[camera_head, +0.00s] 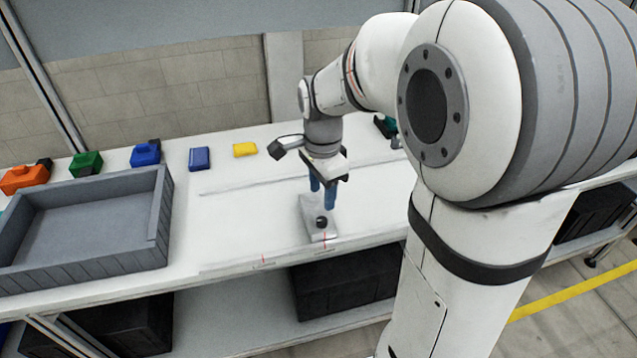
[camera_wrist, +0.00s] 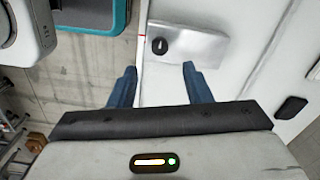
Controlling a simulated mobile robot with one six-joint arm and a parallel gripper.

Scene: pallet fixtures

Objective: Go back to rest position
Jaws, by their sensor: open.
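My gripper (camera_head: 322,196) is above the front part of the white table (camera_head: 225,225), pointing down with its blue fingers apart. In the wrist view the two blue fingers (camera_wrist: 158,84) are spread with nothing between them. A light grey metal fixture (camera_head: 309,212) with a black knob (camera_head: 321,222) lies on the table below and beside the fingers. In the wrist view the fixture (camera_wrist: 200,46) and its knob (camera_wrist: 160,46) lie beyond the fingertips. Whether a finger touches the fixture cannot be told.
A grey tray (camera_head: 90,275) stands at the left. Orange (camera_head: 24,178), green (camera_head: 86,163), blue (camera_head: 146,154) and yellow (camera_head: 245,149) items line the table's back. Black bins (camera_head: 345,283) sit below. The table between tray and fixture is mostly clear.

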